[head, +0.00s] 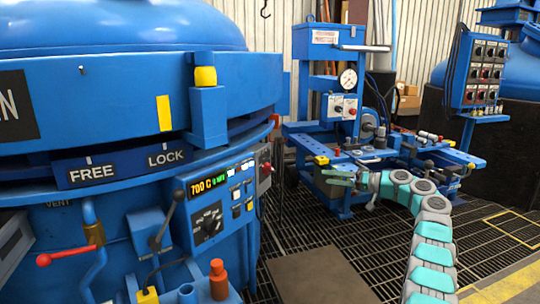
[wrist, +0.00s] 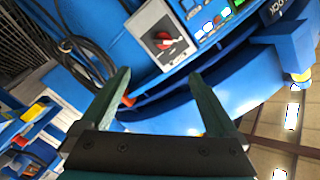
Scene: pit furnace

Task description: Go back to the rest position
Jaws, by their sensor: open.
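My gripper (head: 340,178) is near the middle of the head view, at the end of my arm, which comes in from the lower right. Its fingers point left toward the blue furnace (head: 95,185). In the wrist view my gripper (wrist: 158,78) shows two spread fingers with nothing between them. Beyond the fingers are the furnace's blue side and a grey switch plate with a red knob (wrist: 167,42). The gripper looks apart from the furnace, but the exact gap cannot be told.
The furnace carries a control panel (head: 222,205) with a lit display, a red-knobbed lever (head: 62,254) and an orange-topped fitting (head: 218,280). A blue workbench (head: 345,198) with a gauge stands behind my gripper. Grated floor (head: 390,265) lies open in front.

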